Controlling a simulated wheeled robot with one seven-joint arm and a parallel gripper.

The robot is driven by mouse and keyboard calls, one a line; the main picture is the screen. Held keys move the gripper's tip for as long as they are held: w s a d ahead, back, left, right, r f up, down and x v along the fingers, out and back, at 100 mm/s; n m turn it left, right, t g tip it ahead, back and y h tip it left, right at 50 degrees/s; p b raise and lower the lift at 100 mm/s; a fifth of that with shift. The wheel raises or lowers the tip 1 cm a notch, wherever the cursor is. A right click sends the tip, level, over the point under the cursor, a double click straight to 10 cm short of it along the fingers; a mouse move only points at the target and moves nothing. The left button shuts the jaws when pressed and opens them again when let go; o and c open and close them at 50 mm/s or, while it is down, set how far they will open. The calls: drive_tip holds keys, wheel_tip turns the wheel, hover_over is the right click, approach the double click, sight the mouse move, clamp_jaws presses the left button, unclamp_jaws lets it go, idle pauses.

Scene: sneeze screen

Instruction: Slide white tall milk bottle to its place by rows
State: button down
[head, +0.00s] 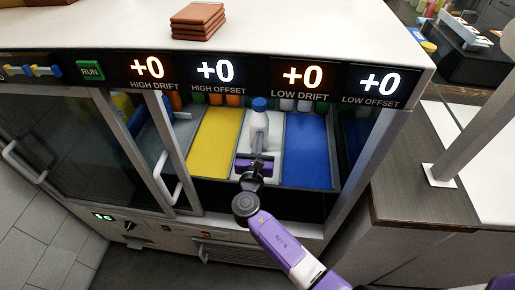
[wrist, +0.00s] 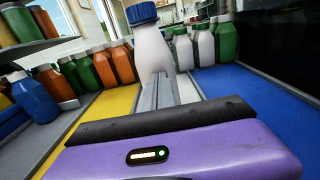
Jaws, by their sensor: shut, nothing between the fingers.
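The white tall milk bottle (head: 259,122) with a blue cap stands upright on the white lane (head: 246,143) inside the case. In the wrist view the bottle (wrist: 153,45) is straight ahead, upright, its lower part hidden behind my fingers. My gripper (head: 258,148) reaches in from the front along the white lane, on the near side of the bottle. In the wrist view my gripper (wrist: 160,84) is shut and empty, its fingers pointing at the bottle's base. I cannot tell whether the fingertips touch it.
A yellow lane (head: 215,142) lies left and a blue lane (head: 306,150) right. Several green (wrist: 85,70), orange (wrist: 122,62) and white bottles (wrist: 205,46) stand in rows at the back. A blue bottle (wrist: 33,97) stands at left. A sliding glass door (head: 78,130) covers the left side.

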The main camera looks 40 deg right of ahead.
drive_tip(key=b+x, duration=0.5)
drive_tip(key=x, duration=1.2)
drive_tip(key=shift+w+d, duration=0.1)
